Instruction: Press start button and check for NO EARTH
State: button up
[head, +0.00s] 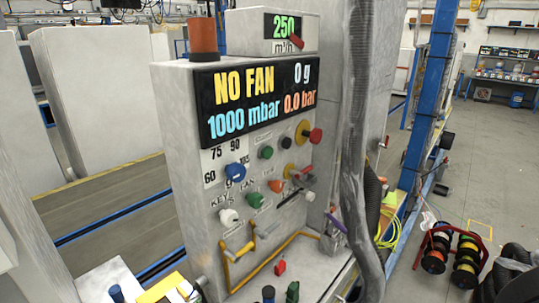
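The charging station (185,150) is a grey-white cabinet. Its large display (257,97) reads "NO FAN", "0 g", "1000 mbar" and "0.0 bar"; NO EARTH is not shown. The panel has an upper green button (266,152), a lower green button (255,200), a black button (286,142), an orange button (275,186), a blue knob (235,172), a white knob (229,216) and a red button (315,135) on a yellow base. I cannot read which one is the start button. My gripper is not recognisable in the head view.
An orange-red beacon (203,38) and a small display box (283,28) reading 250 top the cabinet. A thick grey hose (357,120) hangs at its right. Yellow pipes (280,250) run low in front. A red rack of reels (452,255) stands on the floor at right.

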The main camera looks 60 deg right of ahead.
grip_shut()
dwell(0.3)
dwell(1.1)
